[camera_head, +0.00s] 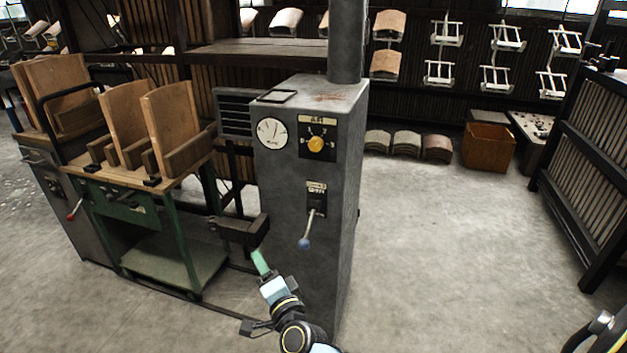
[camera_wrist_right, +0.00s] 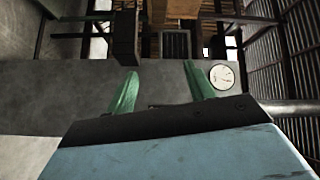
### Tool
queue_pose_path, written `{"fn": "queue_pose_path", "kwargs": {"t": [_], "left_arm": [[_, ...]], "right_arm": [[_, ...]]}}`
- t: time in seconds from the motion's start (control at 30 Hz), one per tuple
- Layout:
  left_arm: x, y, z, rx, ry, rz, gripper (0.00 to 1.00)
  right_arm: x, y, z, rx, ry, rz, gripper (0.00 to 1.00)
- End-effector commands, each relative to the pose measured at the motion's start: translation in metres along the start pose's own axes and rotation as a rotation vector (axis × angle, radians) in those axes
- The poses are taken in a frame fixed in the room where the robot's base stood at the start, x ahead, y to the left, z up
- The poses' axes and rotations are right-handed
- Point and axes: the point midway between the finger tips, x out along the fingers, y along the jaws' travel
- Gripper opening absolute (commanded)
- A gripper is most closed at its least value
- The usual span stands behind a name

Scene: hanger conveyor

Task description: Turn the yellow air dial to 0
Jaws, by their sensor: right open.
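The yellow air dial (camera_head: 316,144) is a round knob on a black plate marked AIR, high on the front of the grey cabinet (camera_head: 280,210). Small numbers surround it; I cannot tell which one it points to. My right gripper (camera_head: 261,262) is low at the cabinet's front, below and left of the dial and apart from it. Its green fingers are spread and empty in the right wrist view (camera_wrist_right: 160,85). The dial is not visible in the wrist view. My left gripper is not in view.
A white gauge (camera_head: 272,132) sits left of the dial and a blue-tipped lever (camera_head: 305,242) hangs below it. A dark block (camera_head: 240,230) juts out at the cabinet's left, close to my right gripper. A green bench (camera_head: 150,200) stands at left. Floor at right is clear.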

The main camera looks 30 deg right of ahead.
Motion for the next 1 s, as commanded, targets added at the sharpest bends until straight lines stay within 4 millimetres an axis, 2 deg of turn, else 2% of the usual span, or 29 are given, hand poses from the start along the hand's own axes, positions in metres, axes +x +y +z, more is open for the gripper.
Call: {"fn": "queue_pose_path", "kwargs": {"t": [0.03, 0.1, 0.2, 0.3, 0.4, 0.53, 0.67, 0.9, 1.0], "left_arm": [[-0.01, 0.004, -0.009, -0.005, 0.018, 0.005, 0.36], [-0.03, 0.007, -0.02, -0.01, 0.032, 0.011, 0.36], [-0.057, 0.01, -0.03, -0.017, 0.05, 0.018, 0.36], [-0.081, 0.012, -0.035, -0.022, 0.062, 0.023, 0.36], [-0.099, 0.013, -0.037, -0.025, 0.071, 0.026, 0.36], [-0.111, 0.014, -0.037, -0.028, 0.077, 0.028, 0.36], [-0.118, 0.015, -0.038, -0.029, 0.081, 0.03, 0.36], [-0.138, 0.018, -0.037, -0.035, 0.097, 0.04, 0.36], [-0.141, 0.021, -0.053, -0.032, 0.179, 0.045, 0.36]], "right_arm": [[0.022, -0.048, -0.024, 0.221, 0.142, -0.124, 0.54], [0.034, -0.099, -0.061, 0.53, 0.312, -0.261, 0.54], [0.035, -0.143, -0.103, 0.941, 0.498, -0.41, 0.54], [0.031, -0.163, -0.127, 1.279, 0.624, -0.497, 0.54], [0.028, -0.172, -0.136, 1.516, 0.7, -0.534, 0.54], [0.026, -0.175, -0.14, 1.674, 0.747, -0.546, 0.54], [0.032, -0.174, -0.146, 1.707, 0.757, -0.548, 0.54], [0.062, -0.164, -0.178, 1.699, 0.756, -0.549, 0.54], [0.078, -0.16, -0.193, 1.698, 0.757, -0.548, 0.54]]}}
